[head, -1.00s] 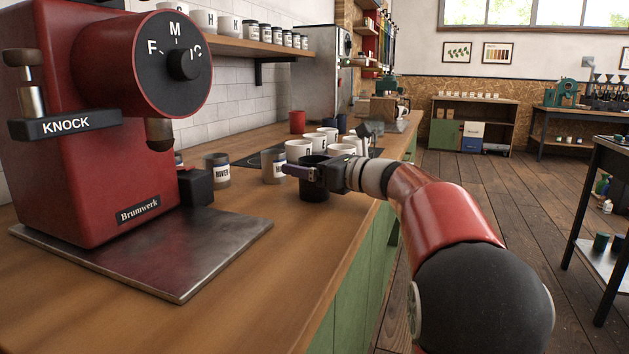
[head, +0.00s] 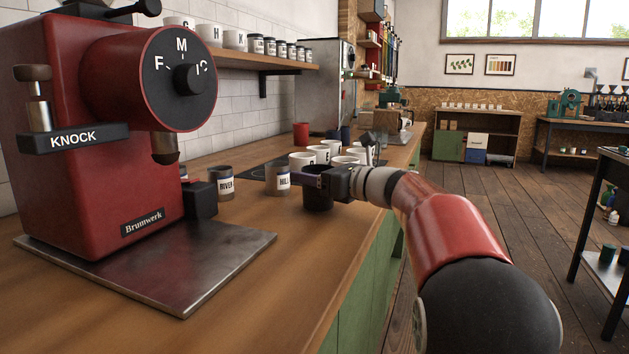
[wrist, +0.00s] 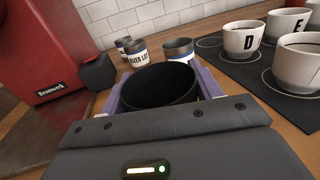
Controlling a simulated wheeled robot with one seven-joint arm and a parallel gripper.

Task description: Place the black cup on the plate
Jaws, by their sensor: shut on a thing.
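The black cup (head: 318,200) is upright at the counter's front part, and its dark open rim (wrist: 162,84) shows in the wrist view. My gripper (head: 316,178) is shut on the black cup, with one purple finger on each side of it (wrist: 162,92). The cup's base is low at the counter; I cannot tell whether it touches the wood.
Labelled tins (head: 278,180) stand left of and behind the cup. White lettered cups (head: 301,162) stand on a dark mat (wrist: 278,88) behind it. A red grinder (head: 90,150) on a metal base (head: 150,275) fills the left. The wooden counter (head: 265,300) is clear in front.

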